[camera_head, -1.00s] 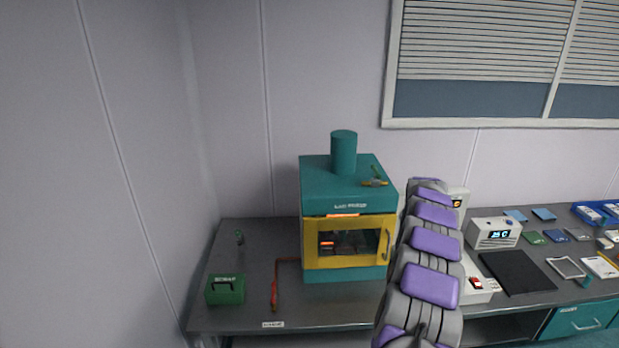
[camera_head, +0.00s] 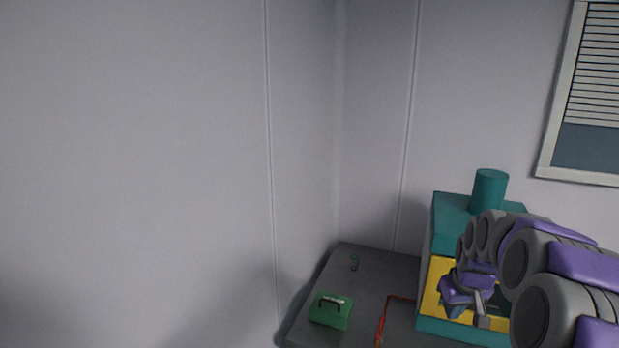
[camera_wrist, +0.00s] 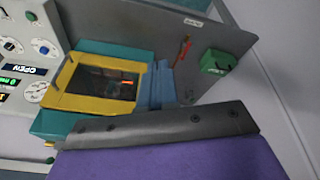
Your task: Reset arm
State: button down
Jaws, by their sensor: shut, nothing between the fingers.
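My arm reaches in from the right in the head view, and my gripper (camera_head: 457,310) is in front of the teal and yellow lab press (camera_head: 452,208). In the wrist view my gripper's blue fingers (camera_wrist: 161,84) show together, shut and empty, beside the press's yellow door (camera_wrist: 70,72). The door looks closed, with an orange-red glow behind its window. My arm hides much of the press front in the head view. I cannot tell how far the fingers are from the press.
A green scrap box (camera_head: 330,310) stands on the grey bench (camera_head: 372,272) left of the press; it also shows in the wrist view (camera_wrist: 217,62). A white control panel (camera_wrist: 25,50) is at the wrist view's left. Walls close the corner.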

jog(key=s+a+f+g+b, duration=0.1)
jog(key=s+a, duration=0.5)
jog(key=s, duration=0.6)
jog(key=s+a+f+g+b, duration=0.2)
jog(key=s+a+f+b, duration=0.2)
jog(key=s, duration=0.8)
jog(key=s+a+f+g+b, duration=0.2)
jog(key=s+a+f, duration=0.4)
jog(key=s+a, duration=0.3)
jog(key=s+b, duration=0.1)
jog(key=s, duration=0.3)
jog(key=shift+a+f+y, duration=0.15)
jog(key=shift+a+y, duration=0.1)
jog(key=shift+y, duration=0.15)
jog(key=shift+a, duration=0.1)
